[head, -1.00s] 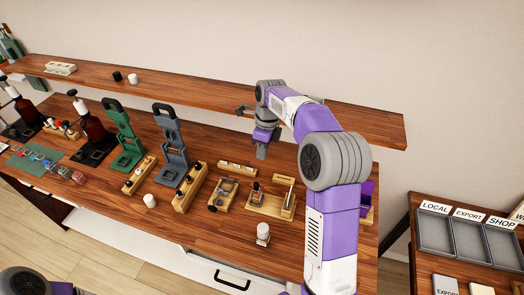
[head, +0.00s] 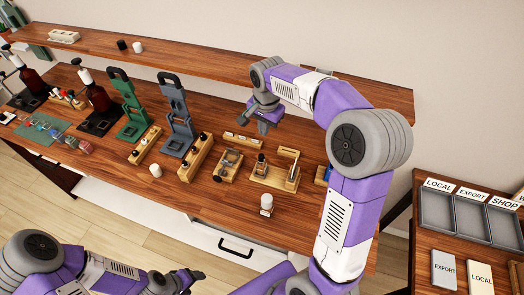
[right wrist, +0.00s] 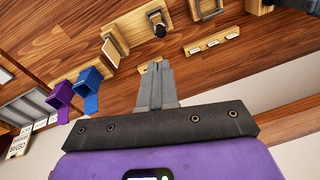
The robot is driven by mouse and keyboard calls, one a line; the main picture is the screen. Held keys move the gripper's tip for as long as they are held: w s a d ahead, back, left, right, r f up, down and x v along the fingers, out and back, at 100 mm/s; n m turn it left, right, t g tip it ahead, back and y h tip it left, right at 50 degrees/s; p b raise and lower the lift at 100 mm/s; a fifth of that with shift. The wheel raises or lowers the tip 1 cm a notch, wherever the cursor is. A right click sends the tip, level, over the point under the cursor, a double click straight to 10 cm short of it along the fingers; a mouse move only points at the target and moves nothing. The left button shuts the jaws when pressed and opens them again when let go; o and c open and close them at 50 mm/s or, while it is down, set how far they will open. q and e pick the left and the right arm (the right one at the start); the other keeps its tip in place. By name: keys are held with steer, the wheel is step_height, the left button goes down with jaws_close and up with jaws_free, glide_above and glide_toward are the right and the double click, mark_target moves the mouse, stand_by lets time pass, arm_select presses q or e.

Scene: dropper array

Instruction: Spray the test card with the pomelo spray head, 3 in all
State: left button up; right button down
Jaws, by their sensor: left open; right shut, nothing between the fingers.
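No spray head can be made out as the pomelo one; labels are too small to read. A wooden stand (head: 268,180) on the bench holds a small dark-topped bottle (head: 260,166) and an upright wooden frame (head: 291,158); I cannot tell whether the test card is there. My right gripper (head: 264,122) hangs above the back of the bench, behind the stand. In the right wrist view its fingers (right wrist: 156,88) are together and empty. My left gripper (head: 182,281) is low at the bottom of the head view, in front of the bench, open and empty.
Brown pump bottles (head: 97,98), a green press (head: 130,112) and a grey press (head: 178,120) stand on the left. A white-capped jar (head: 266,203) is near the front edge. Purple (right wrist: 61,98) and blue (right wrist: 91,82) bins show in the right wrist view. A shelf (head: 200,68) runs behind.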

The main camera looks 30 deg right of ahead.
mark_target(261, 156)
steer(key=n, duration=0.2)
steer(key=shift+s+a+r+n, duration=0.15)
steer(key=shift+a+n, duration=0.1)
steer(key=shift+n, duration=0.05)
steer(key=f, duration=0.4)
steer(key=w+f, duration=0.1)
steer(key=f, duration=0.4)
steer(key=w+f, duration=0.1)
steer(key=f, duration=0.4)
steer(key=shift+d, duration=0.3)
